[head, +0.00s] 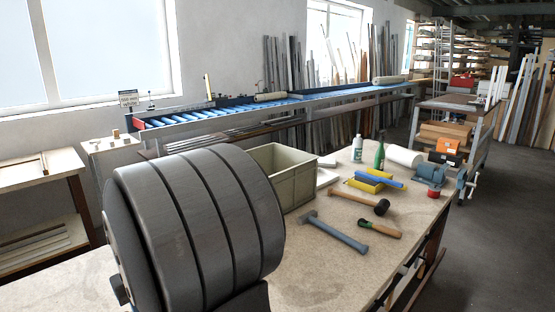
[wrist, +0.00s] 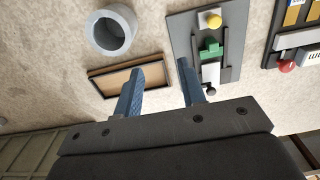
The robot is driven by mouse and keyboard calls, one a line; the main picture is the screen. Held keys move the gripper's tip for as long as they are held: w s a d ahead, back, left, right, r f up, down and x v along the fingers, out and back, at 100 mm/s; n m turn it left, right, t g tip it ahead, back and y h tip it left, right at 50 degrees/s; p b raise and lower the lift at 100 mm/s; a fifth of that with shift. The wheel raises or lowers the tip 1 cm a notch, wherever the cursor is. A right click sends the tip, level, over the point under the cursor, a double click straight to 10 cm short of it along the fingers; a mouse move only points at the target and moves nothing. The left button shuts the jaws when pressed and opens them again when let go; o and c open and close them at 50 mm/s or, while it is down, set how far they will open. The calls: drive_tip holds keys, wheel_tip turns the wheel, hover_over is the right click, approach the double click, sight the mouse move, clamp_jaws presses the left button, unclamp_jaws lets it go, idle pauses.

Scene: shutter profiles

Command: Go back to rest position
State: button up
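My gripper (wrist: 157,90) shows in the wrist view with its two blue fingers spread apart. It is open, and nothing is between the fingertips except a view of the table and part of a small wooden-framed tray (wrist: 103,84). The gripper hangs above the table, looking down. In the head view a large dark grey ribbed part, probably mine, fills the lower left, and the gripper cannot be seen there.
Below in the wrist view are a grey ring (wrist: 111,30) and a grey plate (wrist: 237,15) with yellow and green parts.

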drive_tip(key=s+d, duration=0.8)
drive_tip(key=s, duration=0.2)
drive_tip(key=s+a+f, duration=0.2)
drive_tip(key=a, duration=0.1)
drive_tip(key=s+a+f, duration=0.1)
drive_tip(key=a+f, duration=0.1)
drive_tip(key=a, duration=0.1)
drive_tip(key=s+a+f, duration=0.2)
drive_tip(key=a, duration=0.1)
drive_tip(key=shift+s+a+f, duration=0.3)
drive_tip(key=shift+f, duration=0.1)
